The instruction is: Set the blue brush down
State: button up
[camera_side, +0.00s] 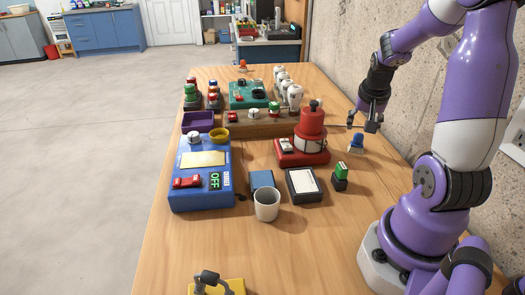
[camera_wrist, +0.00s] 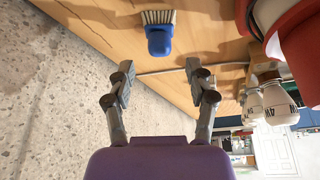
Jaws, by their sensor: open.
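The blue brush (camera_side: 356,143) stands on the wooden table near its right edge, close to the wall. In the wrist view the blue brush (camera_wrist: 158,40) shows its rounded blue handle and pale bristles, resting on the wood. My gripper (camera_side: 362,121) is above the brush in the side view, with a gap between them. In the wrist view my gripper (camera_wrist: 157,72) has its two fingers wide apart, nothing between them, and the brush lies beyond the fingertips.
A red device (camera_side: 303,152) with a red cylinder stands left of the brush. A green-topped block (camera_side: 341,172), a black-framed pad (camera_side: 304,185) and a white cup (camera_side: 266,206) are nearer the camera. The concrete wall (camera_wrist: 60,90) is close beside the gripper.

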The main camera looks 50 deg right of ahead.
jog(key=w+v, duration=0.1)
jog(key=v, duration=0.6)
jog(key=a+r+n+t+y, duration=0.1)
jog(key=a+n, duration=0.5)
jog(key=a, duration=0.6)
jog(key=w+a+r+n+t+y, duration=0.1)
jog(key=a+r+n+t+y, duration=0.1)
jog(key=a+n, duration=0.5)
jog(key=a+y, duration=0.1)
jog(key=a, duration=0.4)
jog(key=shift+w+a+r+n+t, duration=0.25)
jog(key=shift+n+t, duration=0.05)
jog(key=shift+t, duration=0.1)
